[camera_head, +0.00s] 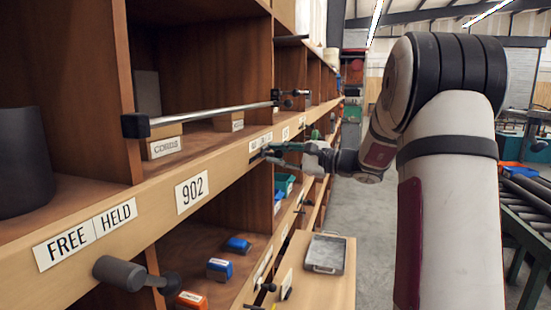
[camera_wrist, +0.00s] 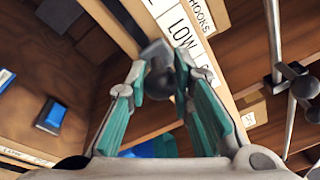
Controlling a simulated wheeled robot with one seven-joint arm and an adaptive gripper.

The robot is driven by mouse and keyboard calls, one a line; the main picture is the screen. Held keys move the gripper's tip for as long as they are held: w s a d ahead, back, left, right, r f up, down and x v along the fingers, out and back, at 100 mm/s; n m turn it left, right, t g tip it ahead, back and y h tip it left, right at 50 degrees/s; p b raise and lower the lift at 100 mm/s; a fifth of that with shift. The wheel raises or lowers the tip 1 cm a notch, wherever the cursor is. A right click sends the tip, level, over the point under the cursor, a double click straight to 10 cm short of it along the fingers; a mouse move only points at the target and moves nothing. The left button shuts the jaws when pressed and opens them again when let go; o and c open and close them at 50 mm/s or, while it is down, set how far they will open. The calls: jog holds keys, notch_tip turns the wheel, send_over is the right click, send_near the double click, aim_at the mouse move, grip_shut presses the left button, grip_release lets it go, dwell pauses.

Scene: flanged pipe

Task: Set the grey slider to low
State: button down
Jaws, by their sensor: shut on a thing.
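The grey slider (camera_wrist: 160,83) has a dark rounded knob and sits between my fingertips in the wrist view, in front of the wooden rail. A white label reading LOW (camera_wrist: 182,38) is on the rail just beside the knob. My gripper (camera_wrist: 168,88) has teal finger pads and is shut on the slider knob. In the head view my gripper (camera_head: 272,153) reaches the shelf rail at mid picture; the slider is hidden there by the fingers.
A grey handle (camera_head: 122,272) sticks out below the FREE and HELD labels. A metal rod (camera_head: 210,117) runs across a bay above the rail. Small boxes (camera_head: 220,268) lie in the lower bay. A metal tray (camera_head: 325,253) lies on a wooden surface. The aisle floor is clear.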

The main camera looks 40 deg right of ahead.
jog(key=c, duration=1.4)
grip_release()
jog(key=shift+o, duration=0.2)
jog(key=shift+s, duration=0.1)
jog(key=v, duration=1.2)
jog(key=s+a+f+n+g, duration=0.25)
jog(key=a+n+g, duration=0.2)
jog(key=a, duration=0.85)
jog(key=s+a+f+n+g, duration=0.2)
jog(key=s+a+n+g, duration=0.25)
jog(key=a, duration=0.85)
jog(key=s+a+f+n+h, duration=0.2)
jog(key=s+n+h, duration=0.2)
jog(key=s, duration=0.3)
jog(key=s+a+f+n+g+h, duration=0.1)
jog(key=s+a+f+n+h, duration=0.1)
jog(key=s+n+h, duration=0.2)
jog(key=s+n, duration=0.2)
jog(key=s, duration=0.1)
jog(key=shift+s+f, duration=0.3)
jog(key=shift+f, duration=0.05)
